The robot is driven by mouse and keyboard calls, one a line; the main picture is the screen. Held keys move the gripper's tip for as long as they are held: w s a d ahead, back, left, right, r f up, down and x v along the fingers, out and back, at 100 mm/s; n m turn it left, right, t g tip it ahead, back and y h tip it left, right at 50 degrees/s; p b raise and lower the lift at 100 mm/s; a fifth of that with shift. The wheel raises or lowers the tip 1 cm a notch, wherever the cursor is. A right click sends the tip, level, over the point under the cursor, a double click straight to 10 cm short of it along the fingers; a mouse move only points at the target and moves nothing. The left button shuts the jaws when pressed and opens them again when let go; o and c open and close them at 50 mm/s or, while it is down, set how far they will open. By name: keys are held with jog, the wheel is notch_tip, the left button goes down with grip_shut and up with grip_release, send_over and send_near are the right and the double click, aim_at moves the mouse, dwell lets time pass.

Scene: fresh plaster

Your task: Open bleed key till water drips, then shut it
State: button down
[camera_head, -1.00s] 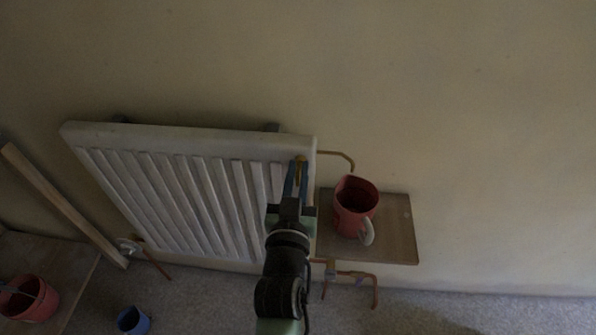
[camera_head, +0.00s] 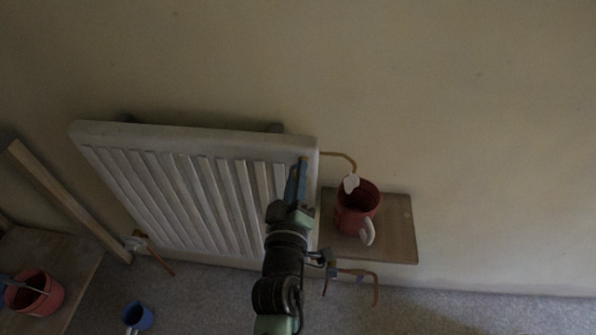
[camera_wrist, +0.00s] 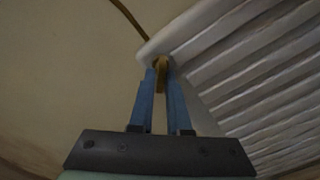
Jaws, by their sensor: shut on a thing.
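The brass bleed key (camera_wrist: 161,77) is at the top corner of the white radiator (camera_head: 185,195). My gripper (camera_wrist: 160,85) has its blue fingers shut on the key, one on each side. In the head view the fingers reach the radiator's top right corner and mostly hide the key. A thin copper bleed pipe (camera_head: 340,155) runs right from that corner and bends down over a red mug (camera_head: 352,222). A whitish drop-shaped patch of water (camera_head: 350,183) shows below the pipe's end, at the mug's rim. The mug's inside is dark.
The mug stands upright on a small wooden shelf (camera_head: 398,230) right of the radiator. Copper pipework (camera_head: 362,274) is below it. The wall at right is clear.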

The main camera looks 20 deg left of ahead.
jog(key=shift+f+n, duration=0.1)
jog(key=shift+n, duration=1)
jog(key=c, duration=1)
grip_release()
jog(key=shift+o, duration=0.2)
jog(key=b+v, duration=0.1)
jog(key=v, duration=1.2)
jog(key=shift+b, duration=0.3)
